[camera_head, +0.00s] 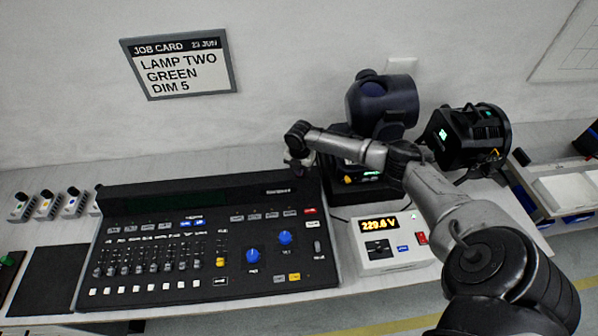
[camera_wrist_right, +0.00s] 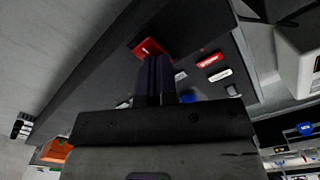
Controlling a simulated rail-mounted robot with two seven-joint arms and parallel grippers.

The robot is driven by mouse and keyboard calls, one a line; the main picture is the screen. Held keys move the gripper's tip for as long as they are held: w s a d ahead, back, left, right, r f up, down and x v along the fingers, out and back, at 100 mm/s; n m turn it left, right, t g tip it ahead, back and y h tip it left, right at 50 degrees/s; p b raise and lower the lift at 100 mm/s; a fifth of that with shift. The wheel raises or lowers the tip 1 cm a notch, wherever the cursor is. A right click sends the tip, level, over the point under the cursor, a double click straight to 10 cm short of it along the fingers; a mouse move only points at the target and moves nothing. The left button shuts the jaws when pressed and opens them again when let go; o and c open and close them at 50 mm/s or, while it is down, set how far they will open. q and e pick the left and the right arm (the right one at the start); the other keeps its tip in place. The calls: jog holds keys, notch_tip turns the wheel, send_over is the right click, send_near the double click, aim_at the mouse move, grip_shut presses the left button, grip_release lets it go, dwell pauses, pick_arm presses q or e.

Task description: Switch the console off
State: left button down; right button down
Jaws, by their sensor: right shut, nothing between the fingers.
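The black console (camera_head: 150,280) lies on the bench, with sliders, blue knobs and a dark greenish display strip (camera_head: 175,202). A few of its buttons show blue. My right gripper (camera_head: 298,162) is over the console's back right corner, shut and empty. In the right wrist view its shut fingers (camera_wrist_right: 156,75) reach over the dark console body. A red switch-like part (camera_wrist_right: 147,48) shows just beyond the fingertips; I cannot tell if they touch it or which way it is set. The head view does not show that part. My left gripper is not in view.
A white meter box (camera_head: 385,250) with a lit "229.6 V" display and a red switch (camera_head: 421,238) stands right of the console. Two dark lamps (camera_head: 385,100) (camera_head: 465,135) stand behind. A job card (camera_head: 180,65) hangs on the wall. A dark mat (camera_head: 45,275) lies left.

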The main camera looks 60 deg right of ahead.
jog(key=shift+r+p, duration=2.05)
jog(key=shift+r, duration=0.15)
jog(key=shift+r+p, duration=1.2)
jog(key=shift+r, duration=0.1)
